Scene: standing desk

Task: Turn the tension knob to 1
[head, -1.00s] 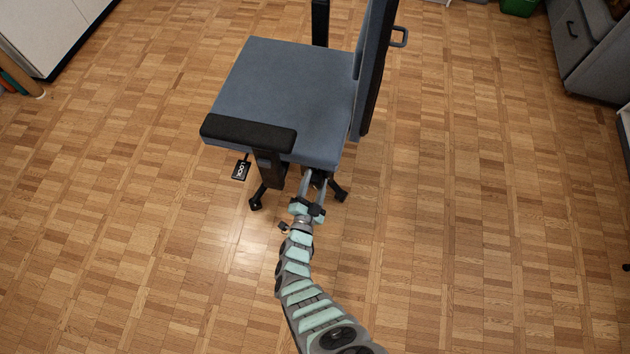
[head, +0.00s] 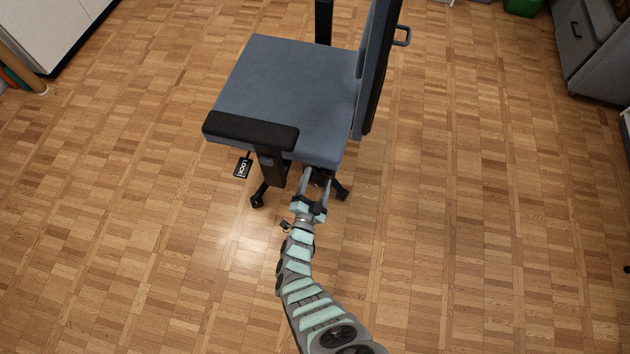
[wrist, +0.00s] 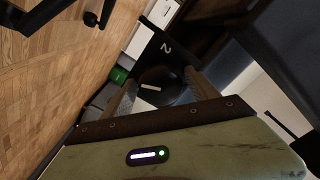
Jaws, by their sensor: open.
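The tension knob (wrist: 153,84) is a dark round knob with a pale pointer line, under the chair seat in the wrist view. A white "2" (wrist: 166,47) shows on the dark plate just beyond it. The pointer line lies nearly crosswise and does not point at the "2". No "1" is readable. My gripper (wrist: 160,78) is open, with one finger on each side of the knob; I cannot tell whether they touch it. In the head view, my gripper (head: 315,178) reaches under the near side of the blue-grey chair (head: 285,90), and the seat hides the knob.
The black armrest (head: 250,131) and its post stand left of my gripper. A black "LOCK" paddle (head: 243,168) sticks out below the seat. The chair's backrest (head: 375,75) rises at the right. The wooden floor around is clear; cabinets stand at the far corners.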

